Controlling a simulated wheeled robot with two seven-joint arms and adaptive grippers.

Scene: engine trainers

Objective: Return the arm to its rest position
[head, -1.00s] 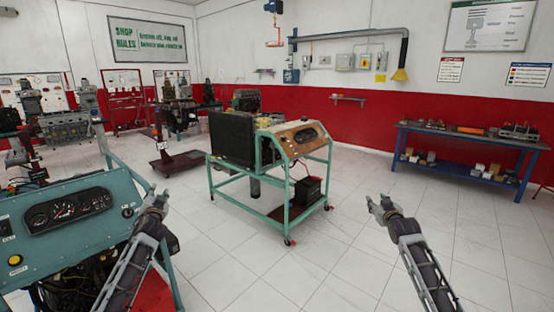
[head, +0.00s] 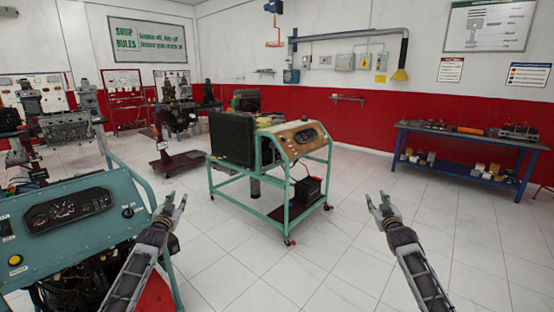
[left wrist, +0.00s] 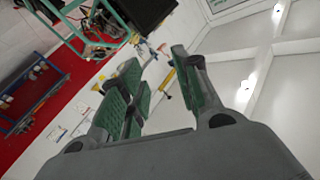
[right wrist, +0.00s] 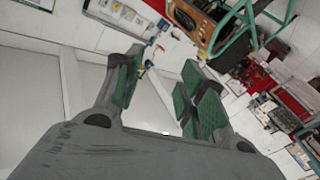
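My left gripper (head: 175,200) is raised in the lower left of the head view, in front of the teal engine trainer panel's right edge. Its green-padded fingers stand apart with nothing between them in the left wrist view (left wrist: 156,68). My right gripper (head: 377,198) is raised over the open floor right of the centre trainer. Its fingers are also apart and empty in the right wrist view (right wrist: 160,70). Both forearms come up from the bottom of the head view, with the grippers pointing up and away. Neither gripper appears to touch anything.
A teal trainer with gauges (head: 75,222) stands close at left, near my left forearm. A green-framed trainer (head: 271,165) stands ahead in the middle. A blue workbench (head: 470,143) is at the right wall. The tiled floor (head: 335,255) between my forearms is clear.

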